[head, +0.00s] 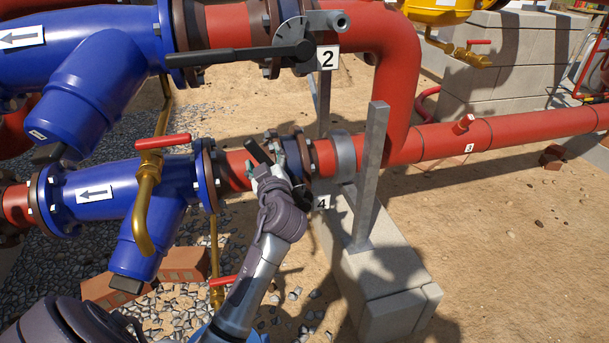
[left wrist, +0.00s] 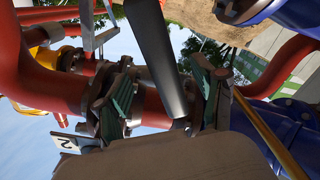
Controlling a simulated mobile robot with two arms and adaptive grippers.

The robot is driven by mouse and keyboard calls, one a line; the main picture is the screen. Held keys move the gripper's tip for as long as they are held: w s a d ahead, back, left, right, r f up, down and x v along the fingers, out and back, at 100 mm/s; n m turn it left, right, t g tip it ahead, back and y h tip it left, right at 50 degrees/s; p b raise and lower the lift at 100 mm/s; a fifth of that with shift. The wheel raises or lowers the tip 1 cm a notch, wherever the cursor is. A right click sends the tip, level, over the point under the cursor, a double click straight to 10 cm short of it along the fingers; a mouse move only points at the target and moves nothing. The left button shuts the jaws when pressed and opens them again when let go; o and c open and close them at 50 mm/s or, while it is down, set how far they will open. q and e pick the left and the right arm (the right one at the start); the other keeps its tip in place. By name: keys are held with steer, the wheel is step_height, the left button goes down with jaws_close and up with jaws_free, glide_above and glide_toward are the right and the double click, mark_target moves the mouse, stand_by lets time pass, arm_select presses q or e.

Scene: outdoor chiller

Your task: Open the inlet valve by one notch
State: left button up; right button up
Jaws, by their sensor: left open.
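The lower valve (head: 292,158), by the plate marked 4 (head: 322,202), sits on a red pipe and has a short black lever (head: 258,152). My left gripper (head: 270,172) is open at this valve, close to the lever, and hides part of the valve body. In the left wrist view, its two green-padded fingers (left wrist: 163,95) stand apart with a black lever (left wrist: 158,60) showing between them. I cannot tell whether they touch it. The upper valve, by the plate marked 2 (head: 328,58), has a long black lever (head: 240,54) and a grey notched disc (head: 290,30). My right gripper is not in view.
Blue strainers (head: 95,193) with white arrows flank the valves on the left. A small brass valve with a red handle (head: 163,143) stands left of my gripper. A grey metal post (head: 370,175) on a concrete block (head: 385,285) stands to the right. Sandy ground lies beyond.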

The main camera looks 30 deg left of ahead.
arm_select(q)
steer(key=shift+o, duration=0.5)
steer(key=shift+s+d, duration=0.15)
steer(key=shift+d, duration=0.05)
steer(key=b+v, duration=0.1)
steer(key=v, duration=0.5)
steer(key=shift+s+d, duration=0.15)
steer(key=shift+s, duration=0.05)
steer(key=shift+r, duration=0.15)
